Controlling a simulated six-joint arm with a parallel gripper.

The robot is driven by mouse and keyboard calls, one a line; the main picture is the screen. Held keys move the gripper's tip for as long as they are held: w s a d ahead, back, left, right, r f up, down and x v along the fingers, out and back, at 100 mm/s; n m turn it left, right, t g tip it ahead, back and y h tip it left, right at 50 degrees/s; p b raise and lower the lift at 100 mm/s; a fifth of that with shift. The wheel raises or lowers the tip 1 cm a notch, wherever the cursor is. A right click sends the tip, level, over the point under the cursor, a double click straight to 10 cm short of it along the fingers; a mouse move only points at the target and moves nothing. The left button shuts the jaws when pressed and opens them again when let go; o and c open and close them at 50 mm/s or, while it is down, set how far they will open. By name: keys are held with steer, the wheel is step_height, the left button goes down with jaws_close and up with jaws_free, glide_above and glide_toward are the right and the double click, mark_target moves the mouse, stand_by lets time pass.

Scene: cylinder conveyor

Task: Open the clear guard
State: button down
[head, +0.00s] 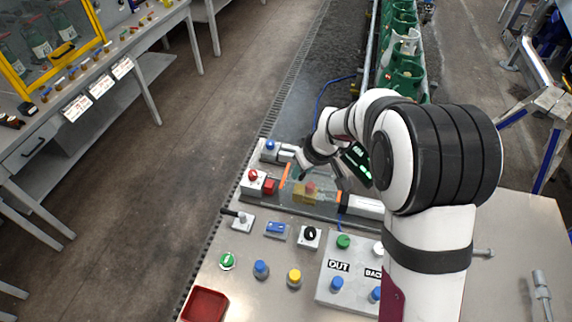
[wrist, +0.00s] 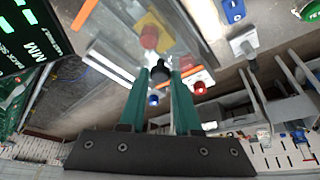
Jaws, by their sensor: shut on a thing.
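The clear guard (head: 322,180) is a see-through panel between two orange strips on the grey panel. Behind it I see a red button on a yellow block (head: 305,193); the red button also shows in the wrist view (wrist: 149,38). My gripper (head: 301,171) is at the guard's far left side in the head view. In the wrist view its two teal fingers (wrist: 160,76) are closed around a small black knob (wrist: 160,68) beside the clear sheet. The guard's hinge and exact tilt are hard to make out.
Red (head: 253,175) and blue (head: 269,145) buttons stand close left of the guard. A lever (head: 241,219), switches and more buttons sit in front. A red tray (head: 205,304) is at the near left. A conveyor with green holders (head: 402,75) runs behind my arm.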

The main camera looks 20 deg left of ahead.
steer(key=d, duration=1.1)
steer(key=shift+d, duration=0.15)
steer(key=c, duration=0.6)
jaws_free()
steer(key=v, duration=1.5)
steer(key=shift+r, duration=0.4)
steer(key=shift+s+d, duration=0.1)
steer(key=shift+s, duration=0.05)
steer(key=s+f+m+g, duration=0.1)
steer(key=s+f+m, duration=0.1)
steer(key=s+m, duration=0.5)
steer(key=s+f+m+g+h, duration=0.1)
steer(key=s+m, duration=0.6)
steer(key=s, duration=1.3)
steer(key=shift+f+m+g, duration=0.3)
steer(key=shift+f+g, duration=0.25)
steer(key=shift+g, duration=0.15)
